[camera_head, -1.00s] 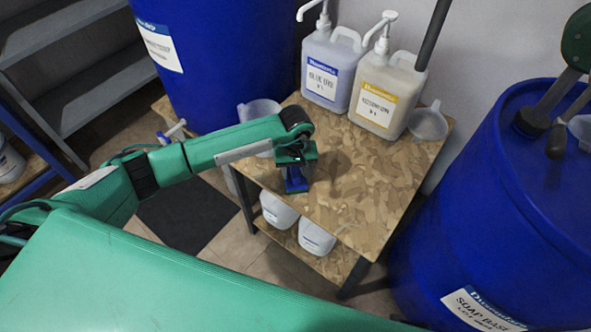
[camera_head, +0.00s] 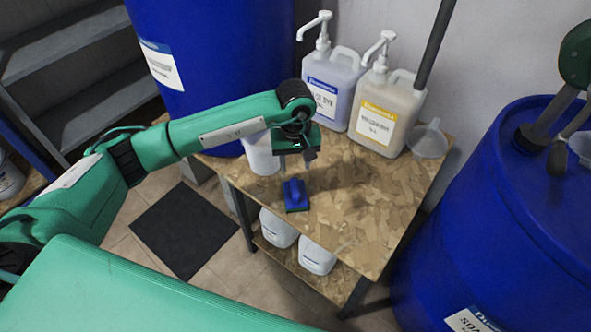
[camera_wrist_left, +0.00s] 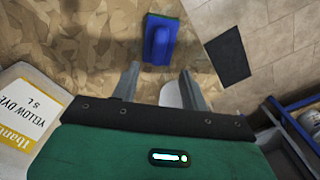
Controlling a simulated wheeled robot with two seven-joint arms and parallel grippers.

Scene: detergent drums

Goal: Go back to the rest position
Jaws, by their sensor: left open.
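My left gripper (camera_head: 296,160) is open and empty above the wooden table (camera_head: 375,215). Its two fingers also show apart in the left wrist view (camera_wrist_left: 158,85). A blue scrubbing block with a green underside (camera_head: 295,194) lies on the table near its front left edge, below and in front of the fingers and apart from them. The block also shows in the left wrist view (camera_wrist_left: 160,40), beyond the fingertips. My right gripper is in neither view.
Two pump jugs, a blue-labelled one (camera_head: 328,92) and a yellow-labelled one (camera_head: 383,112), stand at the table's back beside a clear funnel (camera_head: 428,141). A white container (camera_head: 261,155) is partly hidden by my left arm. Blue drums stand left (camera_head: 215,60) and right (camera_head: 480,220).

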